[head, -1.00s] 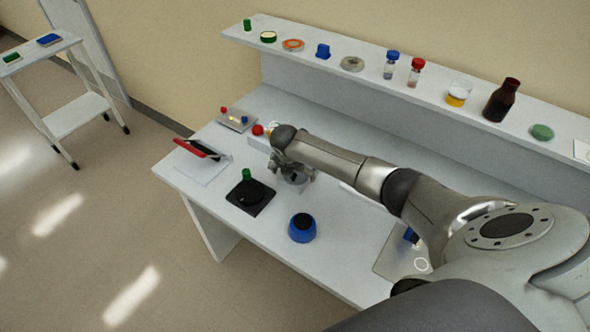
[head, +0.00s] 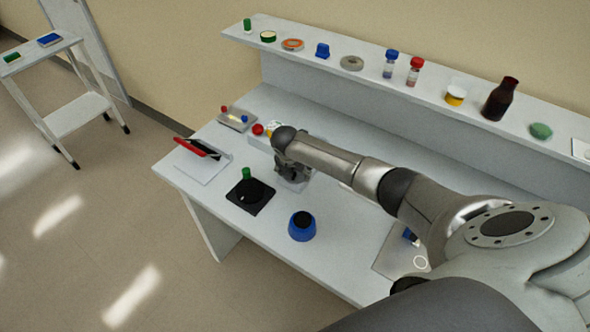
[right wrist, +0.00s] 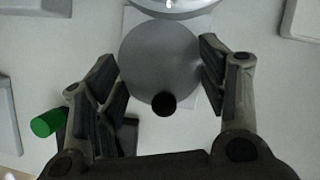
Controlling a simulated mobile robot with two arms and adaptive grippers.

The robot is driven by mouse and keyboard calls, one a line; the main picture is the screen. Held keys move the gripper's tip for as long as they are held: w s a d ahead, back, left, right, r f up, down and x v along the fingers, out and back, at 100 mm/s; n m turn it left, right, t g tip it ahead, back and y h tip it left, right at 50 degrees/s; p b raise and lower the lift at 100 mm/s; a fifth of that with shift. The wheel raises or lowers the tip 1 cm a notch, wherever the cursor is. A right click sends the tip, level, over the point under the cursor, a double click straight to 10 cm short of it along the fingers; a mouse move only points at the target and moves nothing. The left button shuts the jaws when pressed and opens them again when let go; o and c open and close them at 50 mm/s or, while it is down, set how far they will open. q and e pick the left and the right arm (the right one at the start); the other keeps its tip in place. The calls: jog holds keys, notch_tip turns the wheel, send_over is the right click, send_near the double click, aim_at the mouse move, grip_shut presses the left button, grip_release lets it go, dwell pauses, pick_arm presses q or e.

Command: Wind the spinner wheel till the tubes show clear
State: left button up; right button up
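A grey disc with a small black knob (right wrist: 163,103), which looks like the spinner wheel (right wrist: 158,58), shows in the right wrist view. My right gripper (right wrist: 164,80) is open, with one finger on each side of the disc. I cannot tell whether the fingers touch its rim. A rounded, shiny pale part shows beyond the disc at the top edge. In the head view my right gripper (head: 292,176) is low over the bench, and it and my arm hide most of the wheel. My left gripper is not in view. I cannot make out tubes in the spinner.
The bench (head: 335,220) also holds a black square device (head: 256,200) with a green-capped item, a blue round pot (head: 301,232), a red-edged tilted panel (head: 198,148) and a small tray (head: 236,124). A shelf (head: 425,85) with vials and a brown bottle (head: 501,100) runs behind.

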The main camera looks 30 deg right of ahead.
jog(key=shift+s+f, duration=0.2)
jog(key=shift+s, duration=0.05)
jog(key=shift+c, duration=0.4)
jog(key=shift+a+m, duration=0.1)
jog(key=shift+m, duration=0.2)
